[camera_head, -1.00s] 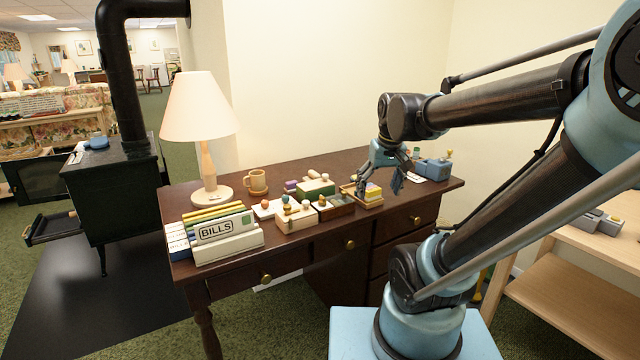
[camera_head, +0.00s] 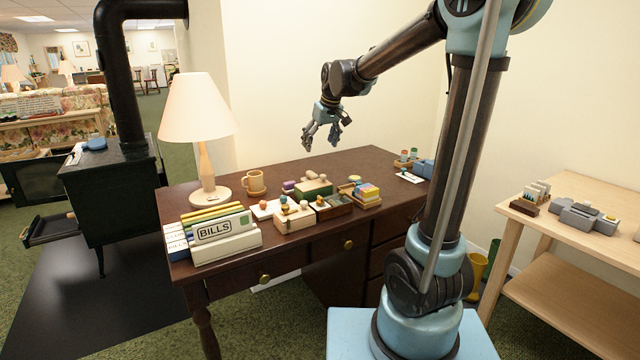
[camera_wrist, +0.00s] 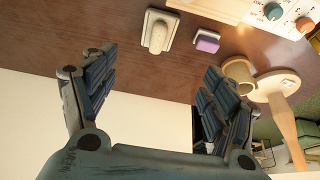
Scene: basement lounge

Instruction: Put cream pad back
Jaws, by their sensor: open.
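A small wooden tray (camera_head: 374,204) on the desk holds a stack of coloured pads (camera_head: 367,190), with yellow on top and pink and blue showing at the edges. I cannot pick out a cream pad in that stack at this size. My gripper (camera_head: 322,142) is open and empty, raised above the back of the desk, up and left of the tray. In the wrist view its spread fingers (camera_wrist: 158,75) have nothing between them. The tray is not in the wrist view.
A dark wooden desk (camera_head: 330,164) carries a lamp (camera_head: 200,110), a mug (camera_head: 255,183), a BILLS file holder (camera_head: 222,240), stamps and a purple block (camera_wrist: 207,40). A pale side table (camera_head: 560,236) stands right. The desk's back middle is clear.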

